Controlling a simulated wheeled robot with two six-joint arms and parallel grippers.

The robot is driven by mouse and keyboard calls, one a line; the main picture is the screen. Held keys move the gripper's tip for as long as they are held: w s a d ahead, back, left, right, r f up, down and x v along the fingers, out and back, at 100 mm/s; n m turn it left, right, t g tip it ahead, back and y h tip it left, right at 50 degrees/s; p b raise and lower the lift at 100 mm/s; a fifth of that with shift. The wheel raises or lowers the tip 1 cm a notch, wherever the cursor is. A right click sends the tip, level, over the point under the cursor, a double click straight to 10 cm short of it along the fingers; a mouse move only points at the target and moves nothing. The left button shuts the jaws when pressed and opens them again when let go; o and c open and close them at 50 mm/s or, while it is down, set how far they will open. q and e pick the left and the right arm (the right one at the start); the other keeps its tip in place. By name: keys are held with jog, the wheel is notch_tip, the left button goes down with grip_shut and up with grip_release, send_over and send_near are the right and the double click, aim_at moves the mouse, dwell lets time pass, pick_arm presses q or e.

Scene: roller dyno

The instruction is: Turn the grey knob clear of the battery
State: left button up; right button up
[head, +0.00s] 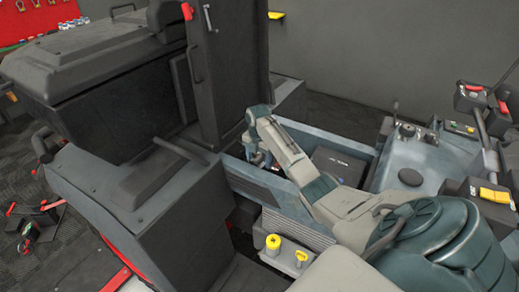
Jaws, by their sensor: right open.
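A dark box with a small pale label, which looks like the battery (343,160), sits in the open bay behind my right forearm. My arm hides part of it. My right gripper (259,156) points down into the left end of the bay, to the left of the battery and apart from it. Its jaws are open, and they are small and partly hidden by the wrist and the bay wall. I cannot make out the grey knob; the gripper or wall may hide it. My left gripper is not in view.
A tall dark raised panel (228,70) stands just behind and left of the gripper. A grey metal wall (255,187) edges the bay in front. Yellow caps (273,243) sit near the front. A control console (425,160) with levers stands at the right.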

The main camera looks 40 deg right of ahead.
grip_shut()
jog(key=shift+r+m+p, duration=0.2)
jog(key=shift+m+p, duration=0.1)
jog(key=shift+p, duration=0.2)
jog(key=m+p, duration=0.2)
jog(key=shift+m+p, duration=0.35)
jog(key=shift+m, duration=0.05)
jog(key=shift+m+p, duration=0.6)
jog(key=shift+m, duration=0.3)
jog(key=shift+f+m, duration=0.25)
jog(key=shift+m, duration=0.05)
